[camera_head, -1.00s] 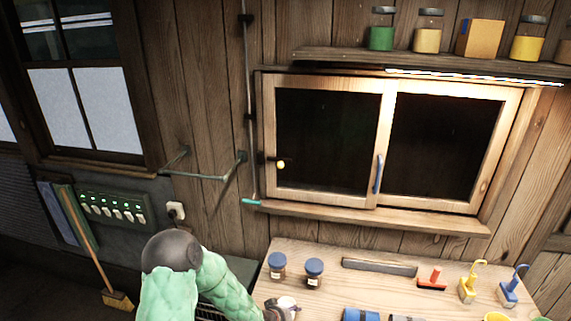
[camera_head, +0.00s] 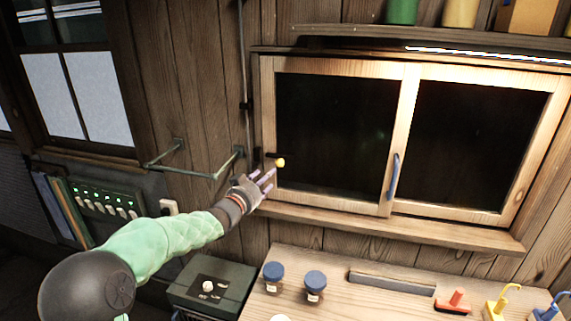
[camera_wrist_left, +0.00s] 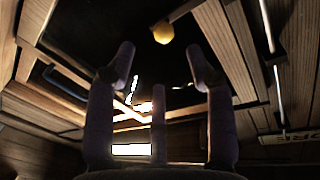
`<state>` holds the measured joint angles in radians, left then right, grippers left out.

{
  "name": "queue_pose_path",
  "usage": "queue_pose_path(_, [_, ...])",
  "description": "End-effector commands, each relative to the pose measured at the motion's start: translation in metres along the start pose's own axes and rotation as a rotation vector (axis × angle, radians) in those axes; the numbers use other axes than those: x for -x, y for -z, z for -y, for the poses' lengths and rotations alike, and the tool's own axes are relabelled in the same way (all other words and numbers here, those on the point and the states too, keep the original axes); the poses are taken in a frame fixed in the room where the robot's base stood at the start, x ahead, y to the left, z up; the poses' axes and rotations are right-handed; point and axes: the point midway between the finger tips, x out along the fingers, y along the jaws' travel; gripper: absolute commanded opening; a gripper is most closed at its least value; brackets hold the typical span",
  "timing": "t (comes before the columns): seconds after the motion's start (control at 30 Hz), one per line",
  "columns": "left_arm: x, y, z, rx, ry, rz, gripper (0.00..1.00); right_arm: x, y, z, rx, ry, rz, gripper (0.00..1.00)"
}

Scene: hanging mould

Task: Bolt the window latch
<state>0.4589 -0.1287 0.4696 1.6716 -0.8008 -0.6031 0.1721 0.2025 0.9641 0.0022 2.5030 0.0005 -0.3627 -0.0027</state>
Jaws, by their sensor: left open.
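The window (camera_head: 402,140) has a light wooden frame with two dark panes and a blue handle (camera_head: 393,176) on its right sash. The latch, a dark bolt with a yellow knob (camera_head: 281,162), sits at the left edge of the left sash. My left gripper (camera_head: 268,178) is open and empty, just below and left of the knob in the head view. In the left wrist view the yellow knob (camera_wrist_left: 163,33) shows beyond and above the spread fingers (camera_wrist_left: 163,72), apart from them. My right gripper is not in view.
A workbench (camera_head: 345,300) below the window holds two blue-lidded jars (camera_head: 315,285), a grey bar (camera_head: 392,281) and a red tool (camera_head: 454,303). A metal rail (camera_head: 190,170) juts from the wall left of the window. A shelf with jars (camera_head: 400,12) is above.

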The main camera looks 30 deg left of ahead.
Motion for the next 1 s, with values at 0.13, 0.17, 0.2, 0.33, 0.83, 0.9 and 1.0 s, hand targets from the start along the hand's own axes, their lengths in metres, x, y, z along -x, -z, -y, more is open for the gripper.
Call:
queue_pose_path(0.13, [-0.004, 0.005, 0.003, -0.01, 0.002, -0.01, 0.54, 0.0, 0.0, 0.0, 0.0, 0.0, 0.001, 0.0])
queue_pose_path(0.17, [-0.007, 0.005, 0.003, -0.01, 0.002, -0.01, 0.54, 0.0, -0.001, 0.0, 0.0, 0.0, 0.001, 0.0])
queue_pose_path(0.2, [-0.011, 0.005, 0.003, -0.009, 0.002, -0.01, 0.54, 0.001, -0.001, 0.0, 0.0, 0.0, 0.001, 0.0])
queue_pose_path(0.33, [-0.029, 0.005, 0.002, -0.009, 0.0, -0.009, 0.54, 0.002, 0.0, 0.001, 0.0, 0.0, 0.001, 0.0])
queue_pose_path(0.83, [-0.097, 0.006, 0.003, -0.008, 0.003, -0.009, 0.54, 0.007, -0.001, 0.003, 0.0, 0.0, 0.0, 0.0])
queue_pose_path(0.9, [-0.101, 0.006, 0.003, -0.008, 0.002, -0.009, 0.54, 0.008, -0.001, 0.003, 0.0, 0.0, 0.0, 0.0])
queue_pose_path(1.0, [-0.105, 0.006, 0.003, -0.008, 0.002, -0.009, 0.54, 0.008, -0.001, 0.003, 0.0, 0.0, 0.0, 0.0])
